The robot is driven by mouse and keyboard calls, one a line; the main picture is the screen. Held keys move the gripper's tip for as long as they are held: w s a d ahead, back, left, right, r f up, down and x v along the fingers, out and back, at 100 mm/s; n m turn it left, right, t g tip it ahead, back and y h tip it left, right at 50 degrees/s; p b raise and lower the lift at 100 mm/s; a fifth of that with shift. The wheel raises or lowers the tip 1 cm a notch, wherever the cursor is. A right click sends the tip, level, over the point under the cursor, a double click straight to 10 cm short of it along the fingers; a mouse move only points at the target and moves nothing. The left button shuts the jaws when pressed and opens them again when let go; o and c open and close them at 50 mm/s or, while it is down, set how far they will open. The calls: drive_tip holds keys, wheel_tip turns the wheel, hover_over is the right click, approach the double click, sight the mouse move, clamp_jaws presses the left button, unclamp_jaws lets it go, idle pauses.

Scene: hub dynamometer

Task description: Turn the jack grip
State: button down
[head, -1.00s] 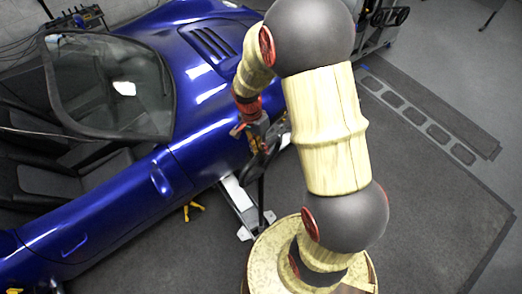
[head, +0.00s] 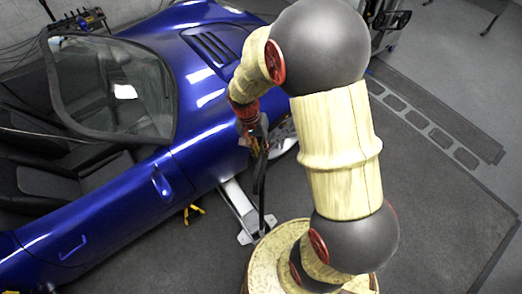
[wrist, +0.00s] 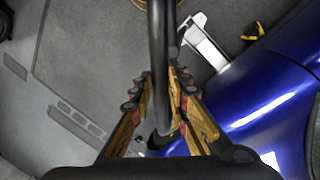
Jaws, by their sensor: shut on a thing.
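The jack grip (wrist: 159,50) is a long black bar running up through the middle of the wrist view. In the head view the dark bar (head: 262,190) stands upright over the pale metal jack (head: 241,208), beside the blue car (head: 120,210). My gripper (wrist: 165,85) is shut on the bar, with a yellow-brown finger on each side of it. My gripper (head: 257,148) also shows in the head view, small and dark, at the bar's upper end. The jack (wrist: 203,42) also shows in the wrist view. The bar's contact with the finger pads is partly hidden.
The car's blue side (wrist: 265,85) lies close to my gripper on the right of the wrist view. Yellow stands (head: 193,212) sit on the floor by the car. The grey mat (head: 430,220) on the right is open floor.

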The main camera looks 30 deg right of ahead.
drive_tip(key=c, duration=1.7)
unclamp_jaws()
drive_tip(key=shift+r, duration=0.1)
drive_tip(key=r, duration=0.4)
drive_tip(key=w+a+r, duration=0.1)
drive_tip(key=r, duration=0.6)
drive_tip(key=shift+w+a+r, duration=0.3)
drive_tip(key=shift+w+a, duration=0.05)
drive_tip(key=shift+w, duration=0.05)
drive_tip(key=s+a+f+n+t+b, duration=0.2)
drive_tip(key=s+b, duration=0.3)
drive_tip(key=b, duration=0.3)
drive_tip(key=s+a+f+n+t+y+b, duration=0.1)
drive_tip(key=s+a+f+n+b, duration=0.3)
drive_tip(key=b, duration=0.4)
drive_tip(key=s+a+f+n+t+b, duration=0.3)
drive_tip(key=s+a+f+t+b, duration=0.1)
drive_tip(key=b, duration=0.5)
drive_tip(key=shift+s+y, duration=0.3)
drive_tip(key=shift+s, duration=0.5)
